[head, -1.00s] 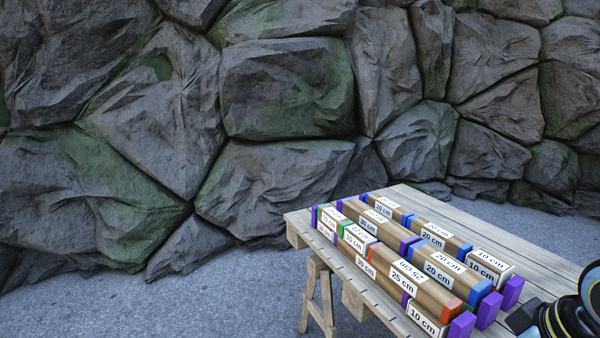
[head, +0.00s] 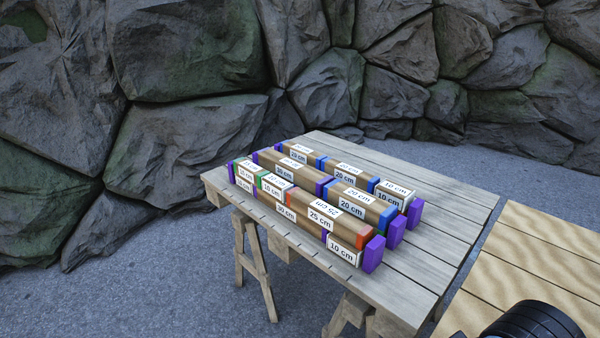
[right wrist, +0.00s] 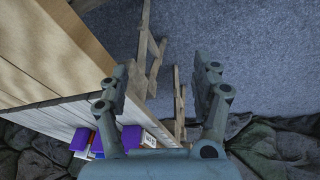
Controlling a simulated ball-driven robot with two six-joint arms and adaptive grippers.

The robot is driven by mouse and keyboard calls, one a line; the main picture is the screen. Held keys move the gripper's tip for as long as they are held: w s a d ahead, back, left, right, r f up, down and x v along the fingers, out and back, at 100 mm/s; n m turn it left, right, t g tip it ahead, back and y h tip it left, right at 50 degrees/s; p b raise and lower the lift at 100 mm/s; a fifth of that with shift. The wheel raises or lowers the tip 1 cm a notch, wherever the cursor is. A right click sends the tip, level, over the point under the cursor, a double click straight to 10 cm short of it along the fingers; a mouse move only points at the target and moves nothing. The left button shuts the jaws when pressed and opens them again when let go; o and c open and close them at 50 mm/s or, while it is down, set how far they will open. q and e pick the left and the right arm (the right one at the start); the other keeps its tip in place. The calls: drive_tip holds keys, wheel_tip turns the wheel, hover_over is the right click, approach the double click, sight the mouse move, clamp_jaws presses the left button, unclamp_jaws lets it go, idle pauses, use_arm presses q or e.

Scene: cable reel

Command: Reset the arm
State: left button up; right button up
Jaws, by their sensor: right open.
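My right gripper (right wrist: 158,95) shows in the right wrist view with its two fingers spread apart and nothing between them. It is open above the floor, beside the edge of the wooden trestle table (right wrist: 70,112). In the head view neither gripper's fingers show; a dark, rounded part of my own arm is at the bottom right corner. My left gripper is out of view.
The trestle table (head: 440,255) carries rows of labelled wooden blocks (head: 300,200) with coloured ends. A lighter plank surface (head: 535,260) lies to its right. Grey floor (head: 150,290) is free at left. A rock wall (head: 190,50) stands behind.

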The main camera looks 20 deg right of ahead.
drive_tip(key=s+d+f+g, duration=0.1)
drive_tip(key=s+f, duration=0.3)
drive_tip(key=f, duration=0.6)
drive_tip(key=s+d+f, duration=0.1)
drive_tip(key=s+f, duration=0.3)
drive_tip(key=f, duration=0.7)
drive_tip(key=s+f+g, duration=0.1)
drive_tip(key=s+f, duration=0.8)
drive_tip(key=s, duration=0.5)
drive_tip(key=shift+s+d+f, duration=0.2)
drive_tip(key=shift+d+f, duration=0.1)
drive_tip(key=shift+f, duration=0.1)
